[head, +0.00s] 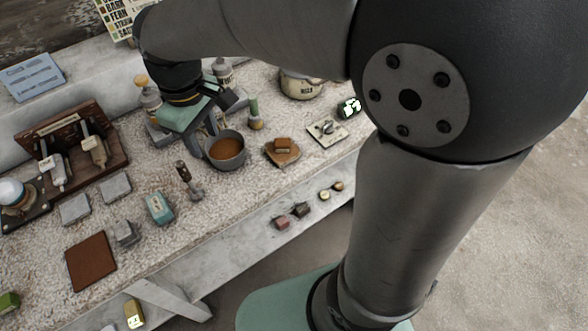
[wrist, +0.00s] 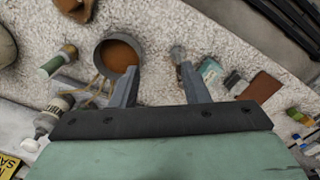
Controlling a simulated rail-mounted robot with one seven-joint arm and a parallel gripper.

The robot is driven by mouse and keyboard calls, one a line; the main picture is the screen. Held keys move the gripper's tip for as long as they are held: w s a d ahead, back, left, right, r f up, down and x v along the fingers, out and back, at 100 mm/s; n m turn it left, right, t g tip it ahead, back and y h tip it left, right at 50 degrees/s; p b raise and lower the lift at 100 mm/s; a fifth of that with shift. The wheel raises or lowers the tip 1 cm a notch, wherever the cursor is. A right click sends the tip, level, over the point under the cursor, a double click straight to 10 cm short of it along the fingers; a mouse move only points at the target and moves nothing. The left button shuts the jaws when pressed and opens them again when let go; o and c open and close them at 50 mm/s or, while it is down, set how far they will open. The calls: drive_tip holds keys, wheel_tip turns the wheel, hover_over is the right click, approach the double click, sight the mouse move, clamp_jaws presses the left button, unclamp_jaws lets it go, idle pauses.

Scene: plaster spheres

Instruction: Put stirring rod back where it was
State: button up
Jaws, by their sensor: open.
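I cannot clearly pick out the stirring rod in either view. A grey pot with brown contents (head: 225,150) stands on the speckled bench; it also shows in the wrist view (wrist: 120,54), just beyond my left-hand finger. My gripper (wrist: 159,68) is open, with nothing visible between its fingers but bench surface. In the head view my gripper (head: 214,108) is over the bench behind the pot, partly hidden by my own wrist. Thin tan strands (wrist: 99,86) lie beside the pot in the wrist view, partly behind my finger. A dark-handled tool (head: 184,174) stands front-left of the pot.
A green-topped piece (head: 254,112) stands right of the pot. A brown block on a board (head: 282,148) and a pale plate (head: 327,131) lie farther right. A teal block (head: 159,207) and a brown square (head: 90,262) lie left. A wooden rack (head: 72,145) stands far left.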

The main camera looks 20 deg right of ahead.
drive_tip(key=s+d+f+m, duration=0.2)
drive_tip(key=s+d+m, duration=0.2)
drive_tip(key=s+d, duration=0.2)
drive_tip(key=s+d+f+m, duration=0.3)
drive_tip(key=s+d+m, duration=0.2)
drive_tip(key=d, duration=0.5)
drive_tip(key=shift+s+d+f, duration=0.25)
drive_tip(key=shift+s+d, duration=0.1)
drive_tip(key=shift+s, duration=0.5)
